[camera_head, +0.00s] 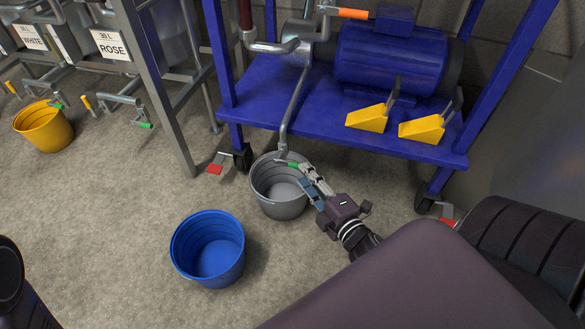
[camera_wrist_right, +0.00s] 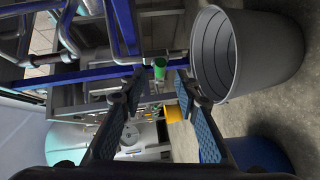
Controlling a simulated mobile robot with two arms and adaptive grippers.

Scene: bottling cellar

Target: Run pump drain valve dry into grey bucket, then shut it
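The pump's drain pipe (camera_head: 295,100) comes down from the blue pump (camera_head: 390,55) to a small drain valve with a green handle (camera_head: 293,165). The grey bucket (camera_head: 281,208) stands on the floor beneath the pipe's end. I cannot tell whether liquid runs or lies in it. My right gripper (camera_head: 303,177) reaches over the bucket's right rim, close to the green handle. In the right wrist view, the gripper (camera_wrist_right: 158,84) is open. The green handle (camera_wrist_right: 160,68) shows in the gap at the fingertips; contact is not clear. The grey bucket (camera_wrist_right: 262,50) is also there. My left gripper is out of view.
A blue bucket (camera_head: 209,250) stands in front of the grey one. A yellow bucket (camera_head: 44,128) stands by the tanks at left. Yellow wedges (camera_head: 368,118) lie on the blue pump cart (camera_head: 275,95), whose legs and castors flank the work area. Floor at centre left is clear.

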